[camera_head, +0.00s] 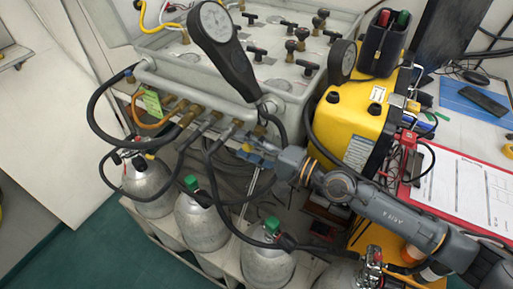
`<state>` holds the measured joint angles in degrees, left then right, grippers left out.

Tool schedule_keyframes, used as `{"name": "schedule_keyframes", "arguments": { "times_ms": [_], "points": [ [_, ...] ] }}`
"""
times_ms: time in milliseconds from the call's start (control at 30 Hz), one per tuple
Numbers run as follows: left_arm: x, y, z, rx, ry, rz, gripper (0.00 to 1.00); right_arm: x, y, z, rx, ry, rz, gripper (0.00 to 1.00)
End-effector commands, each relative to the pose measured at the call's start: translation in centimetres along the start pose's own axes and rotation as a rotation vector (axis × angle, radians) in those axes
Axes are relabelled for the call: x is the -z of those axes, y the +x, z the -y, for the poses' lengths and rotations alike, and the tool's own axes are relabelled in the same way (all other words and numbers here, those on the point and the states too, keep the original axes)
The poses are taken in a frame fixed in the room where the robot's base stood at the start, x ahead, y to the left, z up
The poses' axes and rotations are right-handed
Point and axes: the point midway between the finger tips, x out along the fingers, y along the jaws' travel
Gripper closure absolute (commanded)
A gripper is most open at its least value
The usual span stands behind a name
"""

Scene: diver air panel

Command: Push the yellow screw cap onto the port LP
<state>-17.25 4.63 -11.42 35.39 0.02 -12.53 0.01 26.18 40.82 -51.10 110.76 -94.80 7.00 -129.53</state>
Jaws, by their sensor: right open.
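My right gripper (255,153) reaches in from the right below the front of the grey air panel (170,72). Its jaws are open, with blue parts at the tips. A small yellow spot (247,147) shows at the fingertips; it may be the yellow screw cap, but it is too small to tell. A row of brass and metal ports with hoses (200,125) runs along the panel's front edge, just above and left of the gripper. I cannot read which port is LP. My left gripper is not in view.
A yellow case (345,118) stands right of the panel. A gauge on a black handle (222,50) rises over the panel. Black hoses (98,105) loop in front, above several grey cylinders (200,222). A red clipboard (405,190) lies at the right.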

Motion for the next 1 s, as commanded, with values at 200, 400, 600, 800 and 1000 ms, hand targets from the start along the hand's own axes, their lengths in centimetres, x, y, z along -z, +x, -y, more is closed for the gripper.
{"name": "schedule_keyframes", "arguments": {
  "times_ms": [200, 400, 600, 800, 1000],
  "points": [
    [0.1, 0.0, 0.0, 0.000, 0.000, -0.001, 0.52, 0.0, -1.6, -0.1, -0.003, 0.002, -0.001, 0.53],
    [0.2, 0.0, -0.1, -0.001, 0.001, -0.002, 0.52, 0.0, -4.7, -0.2, -0.003, 0.007, -0.003, 0.53],
    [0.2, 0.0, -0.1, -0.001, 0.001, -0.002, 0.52, 0.0, -8.0, -0.2, -0.002, 0.004, -0.002, 0.53],
    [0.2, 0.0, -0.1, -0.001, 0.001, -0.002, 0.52, 0.1, -10.6, -0.1, -0.001, 0.002, -0.003, 0.53],
    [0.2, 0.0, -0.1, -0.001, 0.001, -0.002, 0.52, 0.1, -11.8, 0.0, 0.000, 0.000, -0.002, 0.53]
  ]
}}
